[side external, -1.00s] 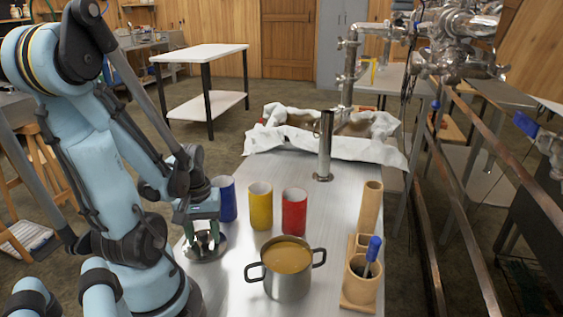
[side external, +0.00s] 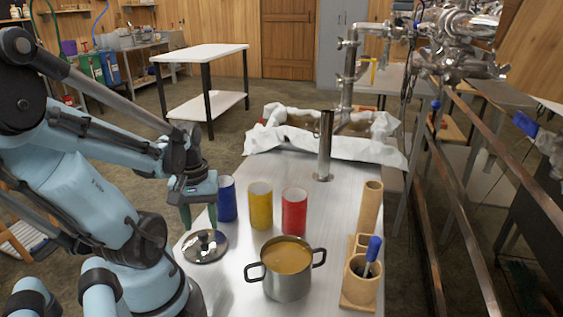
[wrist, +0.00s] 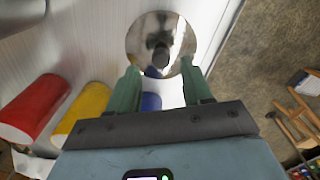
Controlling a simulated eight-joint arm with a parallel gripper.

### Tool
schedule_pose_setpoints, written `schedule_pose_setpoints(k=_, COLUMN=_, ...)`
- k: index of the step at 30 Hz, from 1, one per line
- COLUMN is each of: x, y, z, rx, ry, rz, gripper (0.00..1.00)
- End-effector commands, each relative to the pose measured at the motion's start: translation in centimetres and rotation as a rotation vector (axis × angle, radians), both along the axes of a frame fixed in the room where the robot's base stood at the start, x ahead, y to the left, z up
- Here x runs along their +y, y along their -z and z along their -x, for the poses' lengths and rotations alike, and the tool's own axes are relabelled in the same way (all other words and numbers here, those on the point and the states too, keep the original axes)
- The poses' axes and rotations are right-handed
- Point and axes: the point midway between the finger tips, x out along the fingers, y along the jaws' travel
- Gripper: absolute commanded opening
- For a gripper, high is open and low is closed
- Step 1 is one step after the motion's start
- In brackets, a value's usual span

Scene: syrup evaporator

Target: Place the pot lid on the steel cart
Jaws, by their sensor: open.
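The pot lid (side external: 205,247) is a round, shiny disc with a dark knob. It lies flat on the steel cart (side external: 232,282) near its left edge, knob up. It also shows in the wrist view (wrist: 177,35), just beyond my fingertips. My gripper (side external: 199,215) is open and empty, a little above the lid and apart from it. Its two green fingers (wrist: 160,68) stand spread in the wrist view. The steel pot (side external: 288,285) stands uncovered to the right of the lid, with orange-brown liquid in it.
A blue cup (side external: 226,200), a yellow cup (side external: 260,207) and a red cup (side external: 294,212) stand behind the lid and pot. A wooden holder (side external: 358,290) with a blue-handled tool is at the right. A steel pipe (side external: 325,145) rises farther back. A white-topped table (side external: 200,53) stands behind.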

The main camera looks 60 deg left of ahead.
Motion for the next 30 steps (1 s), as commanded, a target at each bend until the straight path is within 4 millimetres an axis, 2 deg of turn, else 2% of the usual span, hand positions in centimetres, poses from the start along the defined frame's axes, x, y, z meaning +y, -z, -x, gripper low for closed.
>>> schedule_pose_setpoints(k=21, x=0.0, y=-7.2, z=0.1, rx=0.000, ry=0.000, rz=0.000, gripper=0.49)
schedule_pose_setpoints(k=26, x=-0.1, y=-7.8, z=0.0, rx=-0.002, ry=0.005, rz=-0.002, gripper=0.49)
schedule_pose_setpoints(k=30, x=-0.5, y=-7.7, z=-1.5, rx=-0.032, ry=0.097, rz=-0.036, gripper=0.49)
